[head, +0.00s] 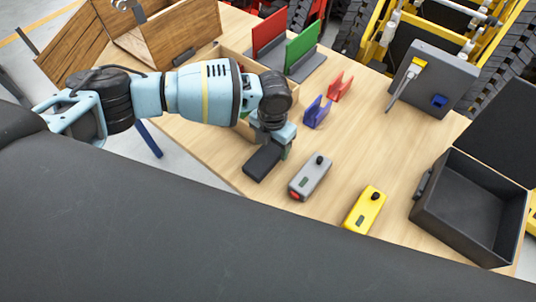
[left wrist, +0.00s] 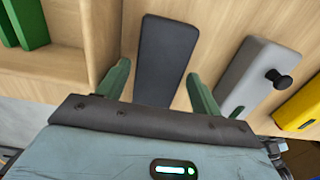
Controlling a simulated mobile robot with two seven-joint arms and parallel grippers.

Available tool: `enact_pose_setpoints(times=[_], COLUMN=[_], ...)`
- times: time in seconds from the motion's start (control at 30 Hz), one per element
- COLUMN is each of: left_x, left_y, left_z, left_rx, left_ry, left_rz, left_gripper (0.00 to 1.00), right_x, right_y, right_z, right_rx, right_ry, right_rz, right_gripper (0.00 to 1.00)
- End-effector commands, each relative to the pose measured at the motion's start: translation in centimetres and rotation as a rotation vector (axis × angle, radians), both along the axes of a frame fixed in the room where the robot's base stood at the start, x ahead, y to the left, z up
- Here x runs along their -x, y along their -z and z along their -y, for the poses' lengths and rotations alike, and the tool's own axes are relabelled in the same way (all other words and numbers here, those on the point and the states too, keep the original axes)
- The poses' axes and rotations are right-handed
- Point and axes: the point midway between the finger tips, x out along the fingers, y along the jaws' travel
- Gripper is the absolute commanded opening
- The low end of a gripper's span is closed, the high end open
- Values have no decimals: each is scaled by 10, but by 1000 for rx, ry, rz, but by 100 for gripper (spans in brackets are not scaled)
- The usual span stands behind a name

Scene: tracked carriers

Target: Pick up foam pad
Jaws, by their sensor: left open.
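The foam pad (head: 262,162) is a dark grey, flat rectangular block lying on the wooden table near its front edge. In the left wrist view the pad (left wrist: 166,52) stretches away from the gripper. My left gripper (head: 271,147) is above the near part of the table, right at the pad. In the left wrist view its two green fingers (left wrist: 157,72) are open, one on each side of the pad, with a gap on both sides. The pad's near end is hidden behind the gripper body. My right gripper is not in view.
A grey device (head: 311,177) and a yellow device (head: 365,209) lie to the pad's right. Blue (head: 316,112) and red (head: 340,87) brackets stand behind. A wooden tray (left wrist: 62,60) with green pieces is left of the pad. An open black case (head: 470,205) stands far right.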

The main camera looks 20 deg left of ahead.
Motion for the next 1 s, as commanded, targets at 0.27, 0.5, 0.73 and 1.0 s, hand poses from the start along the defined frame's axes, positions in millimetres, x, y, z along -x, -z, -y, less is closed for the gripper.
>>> enact_pose_setpoints(times=[0.27, 0.5, 0.73, 1.0], left_x=[1, 1, 1, 0], left_y=[16, 16, 16, 6], left_z=[0, -1, -1, -1], left_rx=[0, 0, 0, 0], left_ry=[0, -1, -1, -1], left_rz=[-1, -1, -1, 1], left_gripper=[65, 52, 32, 32], right_x=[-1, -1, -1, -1], right_y=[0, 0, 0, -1], right_z=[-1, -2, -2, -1], right_rx=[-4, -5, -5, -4], right_ry=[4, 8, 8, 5], right_rz=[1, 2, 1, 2], right_gripper=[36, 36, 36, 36])
